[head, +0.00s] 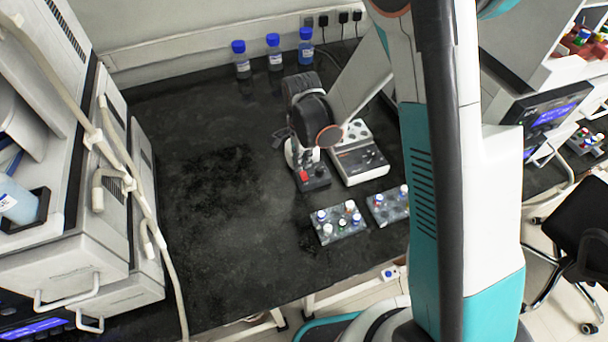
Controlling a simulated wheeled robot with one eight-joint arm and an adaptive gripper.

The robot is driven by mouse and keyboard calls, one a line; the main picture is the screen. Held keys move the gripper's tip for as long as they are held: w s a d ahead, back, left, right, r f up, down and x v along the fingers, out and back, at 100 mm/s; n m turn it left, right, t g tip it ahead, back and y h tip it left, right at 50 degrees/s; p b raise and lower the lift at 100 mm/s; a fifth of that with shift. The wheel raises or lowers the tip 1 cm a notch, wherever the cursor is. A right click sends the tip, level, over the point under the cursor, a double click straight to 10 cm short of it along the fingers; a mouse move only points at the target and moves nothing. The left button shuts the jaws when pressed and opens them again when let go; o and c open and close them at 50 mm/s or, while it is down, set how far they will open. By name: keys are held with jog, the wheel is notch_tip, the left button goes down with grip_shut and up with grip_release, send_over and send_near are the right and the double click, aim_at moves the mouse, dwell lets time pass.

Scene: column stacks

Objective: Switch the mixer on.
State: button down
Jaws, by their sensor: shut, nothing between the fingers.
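A small dark box-shaped device with a red part on its top, which looks like the mixer (317,181), stands on the black bench right of the middle. My gripper (302,165) points down at it from above and covers its back part. The fingertips are close to the red part; I cannot tell whether they touch it. The fingers are shut with nothing seen between them. Whether the red part is a switch, and its position, is too small to tell.
A white instrument with a front panel (362,166) stands close right of the mixer. Two racks of capped vials (340,232) (392,205) are nearer the front edge. Several blue-capped bottles (274,58) stand at the back. Large instruments (65,235) fill the left. The bench's left middle is clear.

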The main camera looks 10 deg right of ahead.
aim_at(303, 172)
jog(key=shift+f+b, duration=1.05)
jog(key=shift+f, duration=0.15)
dwell(0.8)
jog(key=shift+r, duration=0.1)
jog(key=shift+r+p, duration=1.5)
jog(key=shift+r, duration=0.95)
jog(key=shift+r, duration=0.15)
jog(key=s+d+r+n+t, duration=0.2)
jog(key=d+r+n, duration=0.15)
jog(key=r, duration=0.65)
jog(key=s+d+r+n+t, duration=0.2)
jog(key=s+d+r+n, duration=0.1)
jog(key=s+r+n, duration=0.3)
jog(key=s+d+r+n+t, duration=0.3)
jog(key=s+r+n, duration=0.3)
jog(key=s, duration=0.4)
jog(key=shift+s+d+r, duration=0.15)
jog(key=shift+d+r, duration=0.6)
jog(key=shift+d, duration=0.05)
